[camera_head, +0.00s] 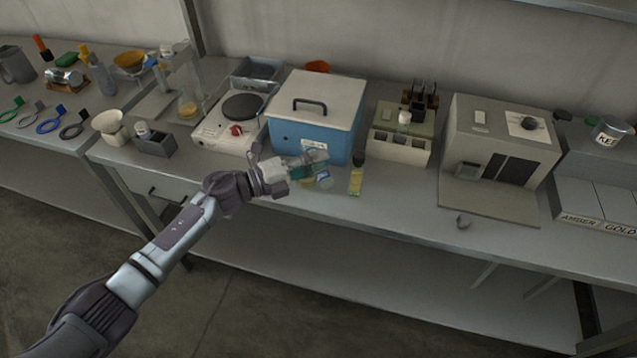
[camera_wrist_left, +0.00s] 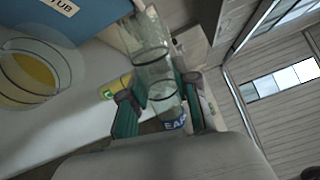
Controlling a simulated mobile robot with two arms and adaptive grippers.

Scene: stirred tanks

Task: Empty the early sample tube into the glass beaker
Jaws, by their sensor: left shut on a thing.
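My left gripper (camera_head: 298,167) is shut on a clear tube (camera_head: 318,157), in front of the blue box. In the left wrist view the tube (camera_wrist_left: 154,75) lies tilted between the green fingers of the gripper (camera_wrist_left: 158,105), with a label reading "EAR…" at its near end. Its far end points away from the hand; I cannot tell how much liquid it holds. A round glass beaker (camera_wrist_left: 32,72) with yellow liquid stands at the left of that view, apart from the tube. In the head view a glass vessel (camera_head: 324,181), likely this beaker, shows partly below the gripper.
The blue box (camera_head: 308,135) with a pale lid stands behind the gripper. The front edge of the bench is mostly clear.

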